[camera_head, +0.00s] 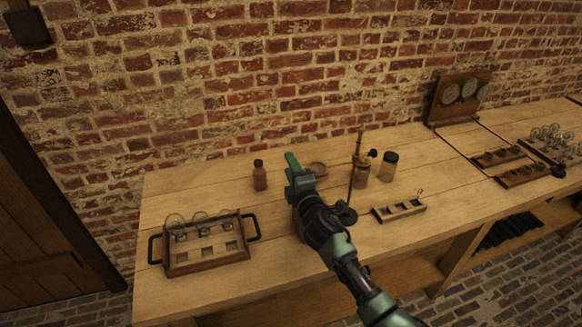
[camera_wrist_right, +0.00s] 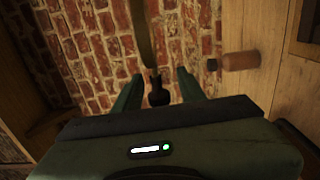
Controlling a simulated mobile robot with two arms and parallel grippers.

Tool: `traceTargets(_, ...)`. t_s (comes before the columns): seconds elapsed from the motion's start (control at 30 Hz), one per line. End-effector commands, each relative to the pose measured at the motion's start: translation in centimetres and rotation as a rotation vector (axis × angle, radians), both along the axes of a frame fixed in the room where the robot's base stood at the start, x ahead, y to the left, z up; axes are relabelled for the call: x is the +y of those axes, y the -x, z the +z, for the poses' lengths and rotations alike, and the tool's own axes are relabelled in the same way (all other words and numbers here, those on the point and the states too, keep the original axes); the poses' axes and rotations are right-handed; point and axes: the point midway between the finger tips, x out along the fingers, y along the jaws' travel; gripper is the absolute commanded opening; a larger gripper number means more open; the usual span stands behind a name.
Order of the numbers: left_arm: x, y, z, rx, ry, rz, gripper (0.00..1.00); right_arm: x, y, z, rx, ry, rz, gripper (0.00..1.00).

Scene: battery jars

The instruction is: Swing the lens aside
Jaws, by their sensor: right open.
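My right gripper (camera_head: 297,170) reaches over the middle of the bench, beside a brass stand (camera_head: 352,178) with a dark round base (camera_head: 344,214). I cannot make out a lens in the head view; my gripper and arm may hide it. In the right wrist view the green fingers of my right gripper (camera_wrist_right: 157,93) are apart. A dark knob (camera_wrist_right: 158,97), at the end of a brownish bar (camera_wrist_right: 146,35), appears between them. I cannot tell whether the fingers touch it. My left gripper is in neither view.
A wooden tray with black handles (camera_head: 207,259) holds glass jars at left. A brown bottle (camera_head: 260,175), a shallow dish (camera_head: 318,168), a dark-lidded jar (camera_head: 389,166) and a small slotted rack (camera_head: 399,209) stand nearby. A gauge board (camera_head: 460,94) is at the back right.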

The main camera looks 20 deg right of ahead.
Motion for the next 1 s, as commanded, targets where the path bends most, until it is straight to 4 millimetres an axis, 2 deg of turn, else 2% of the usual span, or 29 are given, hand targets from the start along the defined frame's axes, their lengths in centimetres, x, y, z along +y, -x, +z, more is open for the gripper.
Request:
traceTargets(0.2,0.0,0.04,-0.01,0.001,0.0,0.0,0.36,-0.01,-0.05,-0.01,0.0,-0.001,0.0,0.4)
traceTargets(0.23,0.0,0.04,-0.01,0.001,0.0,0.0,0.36,-0.01,-0.05,-0.01,0.0,-0.001,0.0,0.34)
traceTargets(0.3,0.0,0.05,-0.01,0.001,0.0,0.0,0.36,-0.01,-0.04,-0.01,0.0,-0.001,0.0,0.15)
traceTargets(0.37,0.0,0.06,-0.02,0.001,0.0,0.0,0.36,-0.01,-0.04,-0.01,0.0,-0.001,0.0,0.0)
traceTargets(1.0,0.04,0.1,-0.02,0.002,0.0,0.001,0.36,-0.01,0.0,-0.07,0.001,-0.001,0.0,0.0)
